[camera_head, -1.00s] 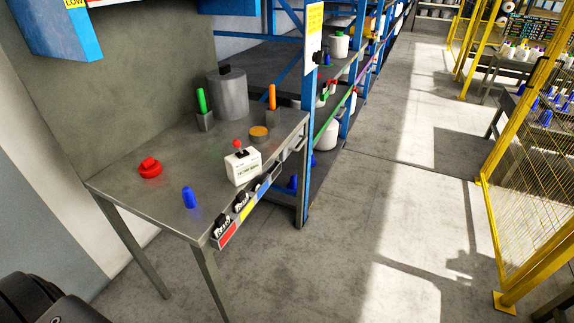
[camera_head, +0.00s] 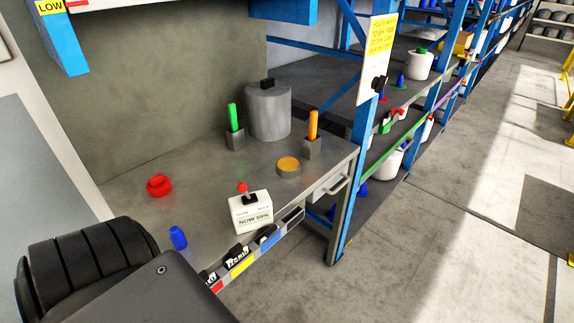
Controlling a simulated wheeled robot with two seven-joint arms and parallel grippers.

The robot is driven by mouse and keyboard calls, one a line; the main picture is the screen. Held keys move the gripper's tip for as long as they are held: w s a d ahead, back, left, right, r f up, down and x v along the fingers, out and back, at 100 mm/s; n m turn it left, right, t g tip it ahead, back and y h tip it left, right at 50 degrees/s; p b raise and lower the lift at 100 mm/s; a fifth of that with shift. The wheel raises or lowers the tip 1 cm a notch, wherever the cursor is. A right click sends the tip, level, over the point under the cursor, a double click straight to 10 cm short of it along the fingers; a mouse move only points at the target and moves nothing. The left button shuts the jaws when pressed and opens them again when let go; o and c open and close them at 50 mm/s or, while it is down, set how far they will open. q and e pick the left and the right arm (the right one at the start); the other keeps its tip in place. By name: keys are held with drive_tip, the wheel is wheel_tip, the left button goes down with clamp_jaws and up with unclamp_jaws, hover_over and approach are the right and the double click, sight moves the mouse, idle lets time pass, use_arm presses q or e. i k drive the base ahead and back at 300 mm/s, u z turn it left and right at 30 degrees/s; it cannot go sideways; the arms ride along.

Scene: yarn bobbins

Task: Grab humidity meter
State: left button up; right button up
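No thing in view is clearly readable as the humidity meter. On the grey metal table (camera_head: 205,190) stand a green stick-shaped thing (camera_head: 233,117) and an orange one (camera_head: 313,125), each upright in a small grey holder. A white box (camera_head: 251,213) with printed text and a red-topped lever stands near the front edge. A black link of my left arm covers the lower left of the view and hides the table's near left part. Neither of my grippers is in view.
A red ring-like object (camera_head: 159,186), a blue cone (camera_head: 178,237), a grey lidded canister (camera_head: 268,110) and a yellow-topped round tin (camera_head: 289,166) are on the table. Coloured front bins (camera_head: 243,265) line its edge. A blue-framed shelf (camera_head: 350,200) stands right; floor there is free.

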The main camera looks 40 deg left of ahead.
sight(255, 213)
drive_tip(key=i, duration=3.1)
drive_tip(key=u, duration=3.95)
drive_tip(key=i, duration=0.5)
drive_tip(key=u, duration=0.05)
